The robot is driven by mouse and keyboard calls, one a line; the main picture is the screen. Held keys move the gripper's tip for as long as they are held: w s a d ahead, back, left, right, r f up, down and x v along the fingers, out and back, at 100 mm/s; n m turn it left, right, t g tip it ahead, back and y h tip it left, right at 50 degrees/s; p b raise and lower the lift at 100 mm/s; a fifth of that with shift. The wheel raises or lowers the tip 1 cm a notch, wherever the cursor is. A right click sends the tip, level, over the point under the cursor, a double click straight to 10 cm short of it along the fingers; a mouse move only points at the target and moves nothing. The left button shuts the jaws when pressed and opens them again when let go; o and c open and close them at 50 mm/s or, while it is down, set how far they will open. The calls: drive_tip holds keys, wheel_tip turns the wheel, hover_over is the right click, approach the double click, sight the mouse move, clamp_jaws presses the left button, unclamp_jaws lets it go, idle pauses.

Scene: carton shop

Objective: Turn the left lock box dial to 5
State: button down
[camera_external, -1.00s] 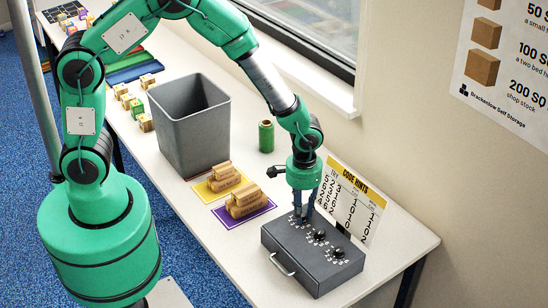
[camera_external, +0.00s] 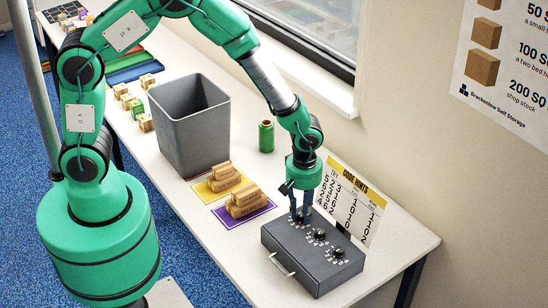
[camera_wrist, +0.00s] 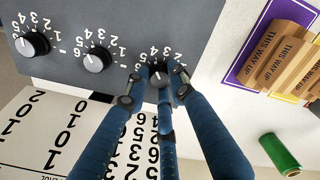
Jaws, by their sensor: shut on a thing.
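The dark grey lock box (camera_external: 318,278) lies on the table with a row of three dials on its top. My gripper (camera_external: 300,218) points down at the left dial. In the wrist view the left dial (camera_wrist: 159,78) is a black knob at the right end of the row, and my blue-sleeved gripper fingers (camera_wrist: 158,74) are shut around it. Its printed numbers are partly covered; some show above the knob. I cannot read its pointer setting. The middle dial (camera_wrist: 97,59) and right dial (camera_wrist: 32,43) are free, with white pointer marks.
The code hints card (camera_external: 354,203) stands close behind the box. Wooden blocks rest on a purple mat (camera_external: 236,221) and a yellow mat (camera_external: 212,194) to the left. A grey bin (camera_external: 188,128) and a green spool (camera_external: 266,136) stand farther back.

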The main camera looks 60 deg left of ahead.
sight(302, 214)
drive_tip(key=n, duration=0.4)
drive_tip(key=shift+n, duration=0.4)
drive_tip(key=c, duration=1.5)
unclamp_jaws()
drive_tip(key=shift+o, duration=0.2)
wheel_tip(302, 214, up, 12)
